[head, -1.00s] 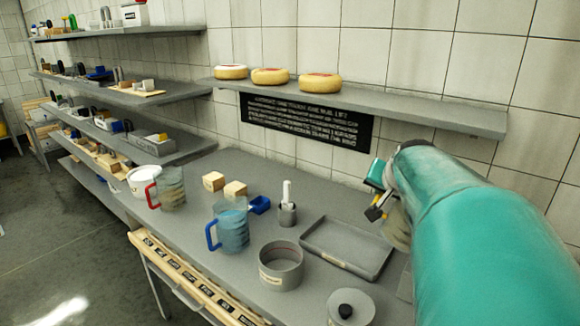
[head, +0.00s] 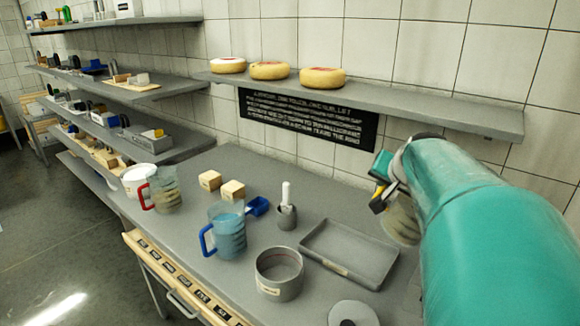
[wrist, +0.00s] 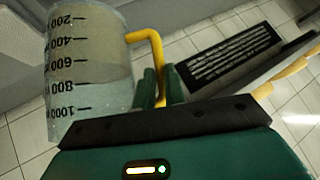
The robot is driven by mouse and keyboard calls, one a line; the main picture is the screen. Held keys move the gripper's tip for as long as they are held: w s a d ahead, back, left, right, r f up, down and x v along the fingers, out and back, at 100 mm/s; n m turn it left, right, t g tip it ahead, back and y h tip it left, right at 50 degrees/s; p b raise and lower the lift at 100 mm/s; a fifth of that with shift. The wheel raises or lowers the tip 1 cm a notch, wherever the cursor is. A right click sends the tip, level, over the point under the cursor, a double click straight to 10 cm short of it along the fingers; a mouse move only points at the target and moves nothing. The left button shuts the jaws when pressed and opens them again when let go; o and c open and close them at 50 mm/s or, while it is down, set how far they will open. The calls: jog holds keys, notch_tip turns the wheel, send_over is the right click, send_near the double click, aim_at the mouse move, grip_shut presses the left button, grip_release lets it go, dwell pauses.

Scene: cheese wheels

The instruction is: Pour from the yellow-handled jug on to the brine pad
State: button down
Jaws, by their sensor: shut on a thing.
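My gripper (head: 381,183) is raised at the right of the bench in the head view. It is shut on the yellow handle of a clear jug (wrist: 88,75). In the wrist view the fingers (wrist: 160,88) close around the handle, and the jug's marks run from 200 at the top to 1000 at the bottom. That view looks upside down. In the head view the jug (head: 402,222) is partly hidden by my arm, right of the grey tray. I cannot tell its exact tilt. I cannot pick out the brine pad; my arm hides the bench's right end.
A blue-handled jug (head: 228,232), a red-handled jug (head: 165,190), a round grey tub (head: 279,275), a small pot (head: 287,217), a shallow grey tray (head: 345,280) and a round lid (head: 352,315) stand on the bench. A shelf (head: 440,108) with cheese wheels (head: 323,78) runs above.

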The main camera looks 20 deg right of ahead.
aim_at(411, 205)
jog(key=shift+s+d+f+m+t+y, duration=0.15)
jog(key=shift+m+t+y, duration=0.15)
jog(key=shift+t, duration=0.2)
jog(key=shift+s+d+f+m+t+y, duration=0.15)
jog(key=shift+m+t+y, duration=0.15)
jog(key=shift+t, duration=0.2)
jog(key=shift+s+d+m+t+y, duration=0.25)
jog(key=shift+s+m+t+y, duration=0.05)
jog(key=shift+t, duration=0.1)
jog(key=shift+s+d+r+m+t, duration=0.15)
jog(key=shift+s+d+m+t, duration=0.15)
jog(key=shift+d+t, duration=0.1)
jog(key=shift+s, duration=0.1)
jog(key=shift+s+d+r+m+t+y, duration=0.15)
jog(key=shift+s+d+m+t+y, duration=0.15)
jog(key=shift+s+d+t+y, duration=0.15)
jog(key=shift+s+d+r+m+t+y, duration=0.3)
jog(key=shift+s+d+m+t, duration=0.1)
jog(key=shift+s+d+t, duration=0.3)
dwell(5.0)
